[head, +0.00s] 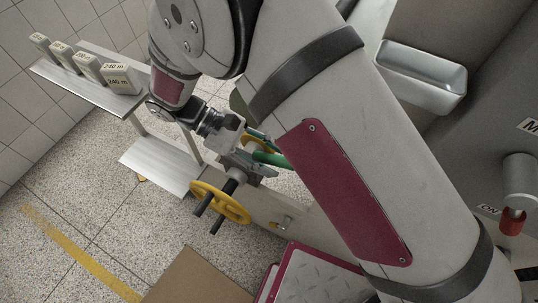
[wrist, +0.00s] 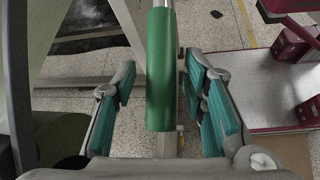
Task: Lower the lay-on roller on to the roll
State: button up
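A green cylindrical handle (wrist: 160,75) on a metal bar stands upright in the middle of the wrist view. My gripper (wrist: 160,88) is open, with one teal-padded finger on each side of the handle. Gaps show between the pads and the handle on both sides, so it is not gripped. In the head view my gripper (head: 255,158) is by the green handle (head: 271,159), partly covering it, above a yellow handwheel (head: 222,202). I cannot clearly make out the lay-on roller or the roll; my arm covers much of the machine.
A side shelf (head: 93,85) holds several labelled weight-like blocks (head: 120,79) at the upper left. A metal tray (head: 422,77) is at the upper right. A red-tipped knob (head: 513,218) is at the right edge. Speckled floor with a yellow line (head: 85,258) lies open at lower left.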

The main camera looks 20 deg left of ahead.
jog(key=v, duration=0.7)
jog(key=shift+a, duration=0.2)
jog(key=shift+s, duration=0.15)
dwell(0.5)
